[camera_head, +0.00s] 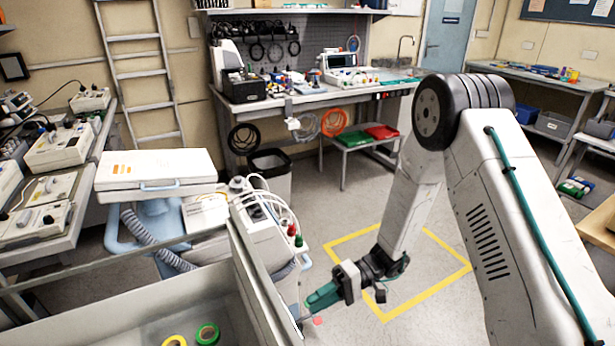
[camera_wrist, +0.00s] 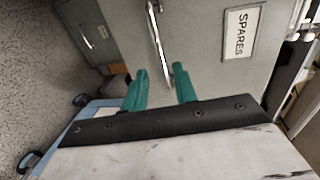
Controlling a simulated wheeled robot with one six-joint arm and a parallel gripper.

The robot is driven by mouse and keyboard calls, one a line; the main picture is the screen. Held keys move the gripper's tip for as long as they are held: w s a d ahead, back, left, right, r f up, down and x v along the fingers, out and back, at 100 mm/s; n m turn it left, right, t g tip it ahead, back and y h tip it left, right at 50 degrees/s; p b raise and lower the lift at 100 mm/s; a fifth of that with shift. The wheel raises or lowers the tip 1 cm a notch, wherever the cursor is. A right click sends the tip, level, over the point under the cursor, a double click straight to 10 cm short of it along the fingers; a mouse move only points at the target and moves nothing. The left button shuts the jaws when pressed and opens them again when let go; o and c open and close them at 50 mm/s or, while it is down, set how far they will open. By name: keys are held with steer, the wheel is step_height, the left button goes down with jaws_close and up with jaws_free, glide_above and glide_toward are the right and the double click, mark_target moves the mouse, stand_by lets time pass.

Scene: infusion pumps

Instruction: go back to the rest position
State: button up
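My gripper (camera_head: 314,300) hangs low in the head view, with its teal fingers pointing left beside the white machine. In the wrist view its two teal fingers (camera_wrist: 158,84) stand apart with nothing between them, so it is open. Beyond the fingers is a grey drawer front (camera_wrist: 205,60) with a metal bar handle (camera_wrist: 158,42) and a SPARES label (camera_wrist: 241,32). The handle lies beyond the gap between the fingers. I cannot tell the exact distance to it.
A white machine with tubes (camera_head: 268,240) stands just left of my gripper. A tray (camera_head: 130,310) holding green (camera_head: 207,334) and yellow tape rolls is at the lower left. A yellow floor square (camera_head: 440,290) lies beneath my arm. A workbench (camera_head: 310,98) stands behind.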

steer(key=s+d+r+m+t+h, duration=0.1)
steer(key=s+d+r+h, duration=0.3)
steer(key=r, duration=0.6)
steer(key=s+d+r+m+t+h, duration=0.2)
steer(key=s+d+r+t+h, duration=0.2)
steer(key=s+d+r, duration=0.5)
steer(key=s+d+r+m+t+h, duration=0.2)
steer(key=s+d+r+h, duration=0.4)
steer(key=d+r, duration=0.3)
step_height(320, 180, up, 3)
steer(key=shift+s+d+f+t, duration=0.1)
steer(key=shift+s+d+t, duration=0.05)
steer(key=shift+s+t, duration=0.5)
